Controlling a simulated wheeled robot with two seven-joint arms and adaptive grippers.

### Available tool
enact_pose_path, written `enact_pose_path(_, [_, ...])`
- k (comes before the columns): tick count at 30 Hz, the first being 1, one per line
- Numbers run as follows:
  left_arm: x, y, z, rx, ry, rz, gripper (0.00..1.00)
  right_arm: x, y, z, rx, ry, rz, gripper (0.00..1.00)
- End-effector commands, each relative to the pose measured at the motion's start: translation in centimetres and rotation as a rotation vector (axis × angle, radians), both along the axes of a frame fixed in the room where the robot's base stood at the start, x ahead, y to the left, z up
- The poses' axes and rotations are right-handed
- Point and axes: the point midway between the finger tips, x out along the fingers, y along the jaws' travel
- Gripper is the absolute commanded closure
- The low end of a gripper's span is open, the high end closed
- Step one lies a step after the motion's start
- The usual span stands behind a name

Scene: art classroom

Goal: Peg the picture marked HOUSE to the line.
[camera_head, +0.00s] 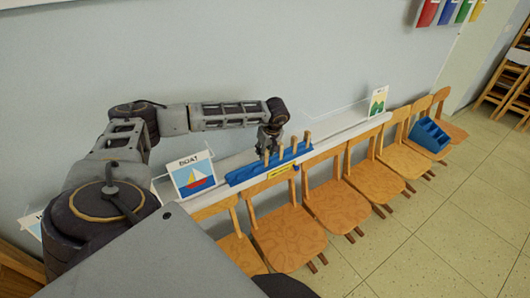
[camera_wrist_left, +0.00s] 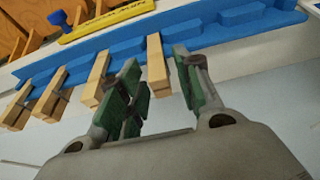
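My left gripper (camera_head: 268,146) is over the near end of the row of wooden pegs on the blue peg rack (camera_head: 240,176). In the left wrist view its green-padded fingers (camera_wrist_left: 158,80) stand apart, one on each side of a wooden peg (camera_wrist_left: 156,62), with a gap showing. Several other pegs (camera_wrist_left: 97,78) stand in the rack beside it. A card at the far left (camera_head: 32,222) shows only a first letter like H; my arm hides the rest. The BOAT picture (camera_head: 193,175) stands left of the rack. My right gripper is out of view.
The rack sits on a white ledge (camera_head: 345,136) along the wall. A green picture (camera_head: 377,102), its word too small to read, stands farther right. Wooden chairs (camera_head: 285,237) line the ledge's front, one with a blue bin (camera_head: 430,136). A thin line runs along the wall.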

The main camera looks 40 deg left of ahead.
Motion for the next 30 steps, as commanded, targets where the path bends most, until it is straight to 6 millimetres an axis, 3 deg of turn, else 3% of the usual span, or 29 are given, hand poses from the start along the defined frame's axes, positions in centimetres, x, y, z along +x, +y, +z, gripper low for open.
enact_pose_path(6, [0.1, 0.3, -1.2, 0.0, -0.001, 0.0, 0.66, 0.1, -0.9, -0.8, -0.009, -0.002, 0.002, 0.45])
enact_pose_path(17, [0.1, 0.4, -1.2, 0.0, 0.0, 0.0, 0.66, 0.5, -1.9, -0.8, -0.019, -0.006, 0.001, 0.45])
enact_pose_path(25, [0.1, 0.4, -1.2, 0.0, 0.0, 0.0, 0.97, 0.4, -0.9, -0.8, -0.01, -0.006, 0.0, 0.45])
enact_pose_path(30, [0.1, 0.4, -1.2, 0.0, 0.0, 0.0, 0.98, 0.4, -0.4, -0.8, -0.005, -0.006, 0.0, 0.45])
